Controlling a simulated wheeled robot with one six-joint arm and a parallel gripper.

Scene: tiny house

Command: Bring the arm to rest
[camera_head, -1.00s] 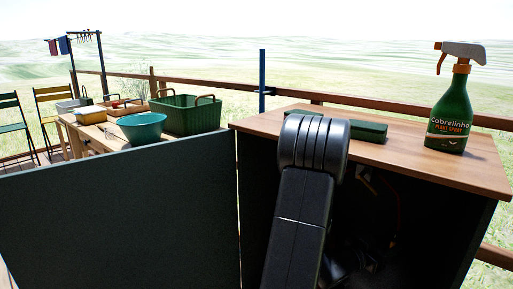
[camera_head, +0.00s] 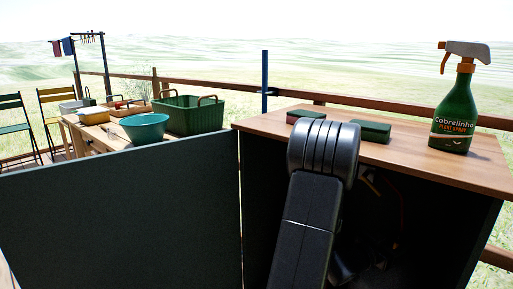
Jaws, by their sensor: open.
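My arm (camera_head: 308,220) rises from the bottom edge of the picture, right of centre, with its black ribbed joint (camera_head: 322,150) at the top. The joint stands in front of the cabinet's near top edge and covers part of it. Dark parts show behind the arm inside the cabinet's shade, too dim to make out. My gripper cannot be made out in this view.
A large dark panel (camera_head: 120,215) stands left of my arm. Behind it, a table holds a teal bowl (camera_head: 144,127) and a green basket (camera_head: 187,114).

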